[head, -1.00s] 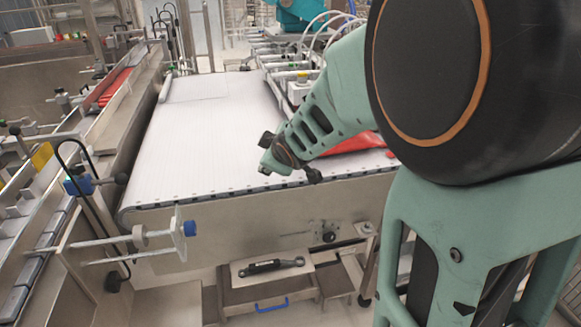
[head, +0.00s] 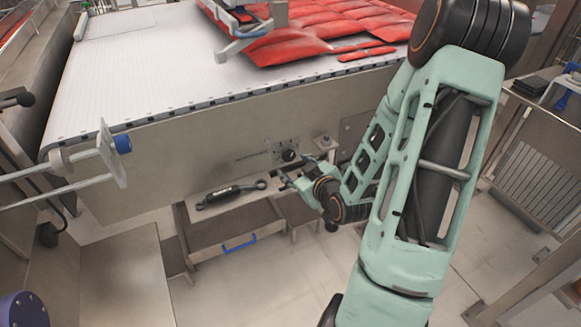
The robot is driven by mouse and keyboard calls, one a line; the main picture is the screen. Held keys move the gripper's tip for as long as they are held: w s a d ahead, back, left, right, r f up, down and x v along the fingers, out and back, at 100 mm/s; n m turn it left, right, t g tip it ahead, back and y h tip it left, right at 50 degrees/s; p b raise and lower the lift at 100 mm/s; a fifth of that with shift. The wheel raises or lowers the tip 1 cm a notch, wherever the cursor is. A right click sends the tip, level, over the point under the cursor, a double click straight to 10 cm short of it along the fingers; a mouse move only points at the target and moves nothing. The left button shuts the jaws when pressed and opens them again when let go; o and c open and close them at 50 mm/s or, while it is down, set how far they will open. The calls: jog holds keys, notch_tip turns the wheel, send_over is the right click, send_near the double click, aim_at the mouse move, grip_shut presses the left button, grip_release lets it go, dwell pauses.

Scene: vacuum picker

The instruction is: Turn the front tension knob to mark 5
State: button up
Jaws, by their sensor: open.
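The front tension knob (head: 289,155) is a small black knob on a plate with faint marks, on the front metal panel of the conveyor in the head view. The marks are too small to read. My gripper (head: 284,178) is open and empty. It is just below the knob and appears apart from it, with its fingers pointing left toward the panel. The knob's face is largely unblocked.
The white belt (head: 150,60) carries red pouches (head: 320,30). A rod bracket with a blue knob (head: 122,143) projects at left.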

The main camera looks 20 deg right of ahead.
aim_at(290, 157)
jog(key=shift+m+t+h, duration=0.3)
jog(key=shift+m+h, duration=0.2)
jog(key=shift+m, duration=0.3)
jog(key=b+x, duration=0.1)
jog(key=x, duration=0.2)
jog(key=d+b+x, duration=0.1)
jog(key=b+x, duration=0.1)
jog(key=x, duration=0.2)
jog(key=d+f+b+x, duration=0.1)
jog(key=b+x, duration=0.1)
jog(key=x, duration=0.1)
jog(key=shift+s+f, duration=0.15)
jog(key=shift+s, duration=0.05)
jog(key=c, duration=1.2)
